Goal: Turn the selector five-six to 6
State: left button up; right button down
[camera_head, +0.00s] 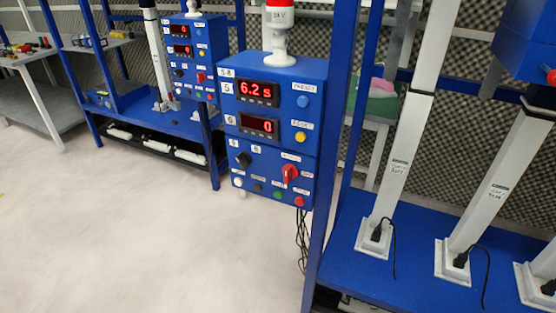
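A blue control box (270,130) is mounted on a blue post in the middle of the view. A small black selector knob (243,159) sits at its lower left, with two small white labels above it that look like single digits. The knob seems to tilt toward the upper left, but it is too small to tell which label it points at. A larger red rotary knob (289,173) sits to its right. Neither of my grippers is in view.
The box has a red display (258,92) reading 6.2 s, a lower display (259,126) reading 0, and several coloured buttons. A similar box (190,55) stands farther back left. A blue bench (415,240) with white posts is at right. The pale floor (120,240) at left is clear.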

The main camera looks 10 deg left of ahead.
aim_at(244, 159)
jog(key=u, duration=2.45)
jog(key=i, duration=2.6)
jog(key=z, duration=3.05)
